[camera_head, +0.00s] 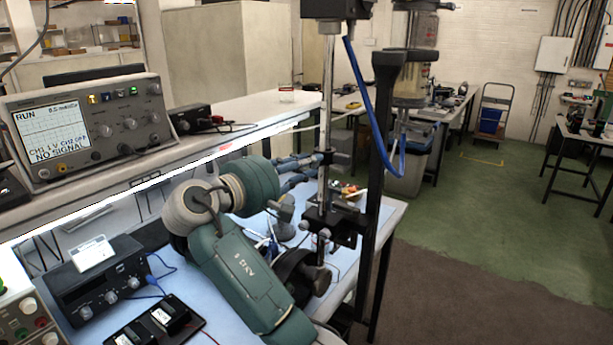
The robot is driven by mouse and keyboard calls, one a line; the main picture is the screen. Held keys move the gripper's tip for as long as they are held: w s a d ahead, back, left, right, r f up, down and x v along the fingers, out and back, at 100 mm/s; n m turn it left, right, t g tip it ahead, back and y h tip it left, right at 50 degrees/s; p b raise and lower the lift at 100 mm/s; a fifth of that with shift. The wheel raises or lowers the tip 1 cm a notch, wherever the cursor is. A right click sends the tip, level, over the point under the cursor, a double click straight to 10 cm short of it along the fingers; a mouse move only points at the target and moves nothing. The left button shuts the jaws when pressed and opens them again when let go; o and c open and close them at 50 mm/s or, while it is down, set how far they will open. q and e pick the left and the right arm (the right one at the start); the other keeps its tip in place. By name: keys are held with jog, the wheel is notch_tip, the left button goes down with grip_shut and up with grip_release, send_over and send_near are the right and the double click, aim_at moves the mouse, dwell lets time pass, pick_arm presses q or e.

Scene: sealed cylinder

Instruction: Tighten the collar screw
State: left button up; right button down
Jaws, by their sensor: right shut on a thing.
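A bright metal post (325,105) stands upright at the right part of the blue-topped bench. A small dark collar (327,158) sits around it at mid height. Lower on the post is a black clamp block (337,222). My left gripper is not in view.
A black upright (380,150) and a hanging blue hose (366,95) stand close right of the post. An oscilloscope (90,125) sits on the shelf at left. A black box with knobs (98,282) is on the bench (225,325). Green floor (480,220) is open at right.

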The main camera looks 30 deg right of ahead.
jog(key=shift+r+m+t+y+b, duration=0.15)
jog(key=shift+m+y+b, duration=0.1)
jog(key=shift+m+b, duration=2.2)
jog(key=shift+r+m+t+y+b, duration=0.25)
jog(key=shift+m+b, duration=1.25)
jog(key=shift+m, duration=1.7)
jog(key=shift+r+m+t+y+b, duration=0.1)
jog(key=shift+m+y+b, duration=0.2)
jog(key=shift+m+b, duration=2.15)
jog(key=shift+m+p, duration=0.45)
jog(key=shift+m, duration=0.05)
jog(key=c, duration=1.7)
grip_release()
jog(key=shift+o, duration=0.8)
jog(key=shift+s+a, duration=0.15)
jog(key=shift+a, duration=0.2)
jog(key=shift+d, duration=0.1)
